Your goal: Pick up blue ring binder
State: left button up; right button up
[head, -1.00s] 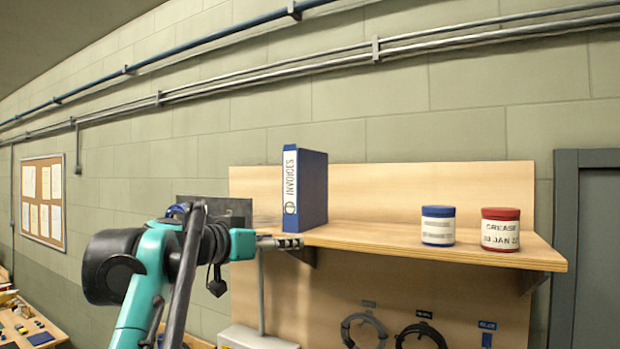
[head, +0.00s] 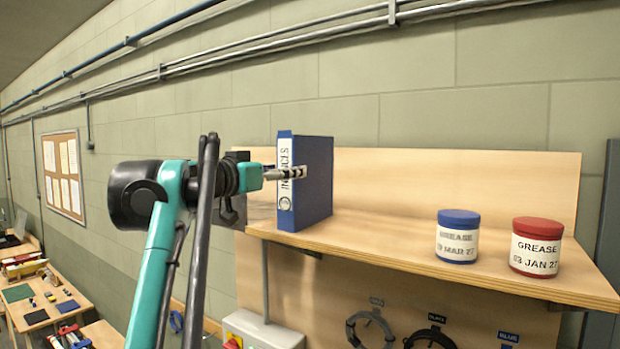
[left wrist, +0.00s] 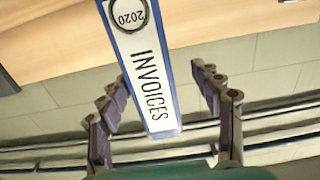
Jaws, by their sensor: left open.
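The blue ring binder (head: 312,180) stands upright at the left end of the wooden shelf, its white "INVOICES" spine label facing me. My left gripper (head: 285,173) is at the upper part of the spine in the head view and hides some of the label. In the left wrist view the binder (left wrist: 148,75) shows its spine with "INVOICES" and "2020". There my left gripper (left wrist: 165,105) is open, with one finger on each side of the spine and visible gaps to both. I see no grip on the binder. My right gripper is not in view.
The shelf (head: 400,240) also carries a blue-lidded jar (head: 458,238) and a red-lidded grease jar (head: 537,248) to the right, well apart from the binder. A wooden back panel (head: 450,180) stands behind. A grey-green box (head: 262,330) sits below the shelf.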

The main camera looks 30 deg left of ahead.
aim_at(310, 180)
pick_arm(q)
jog(key=w+d+p, duration=0.1)
jog(key=w+p, duration=0.1)
jog(key=w, duration=0.5)
jog(key=shift+w+d+f, duration=0.2)
jog(key=shift+w+f, duration=0.1)
jog(key=shift+f, duration=0.15)
jog(key=shift+s+r, duration=0.15)
jog(key=shift+s, duration=0.05)
grip_shut()
jog(key=shift+w, duration=0.1)
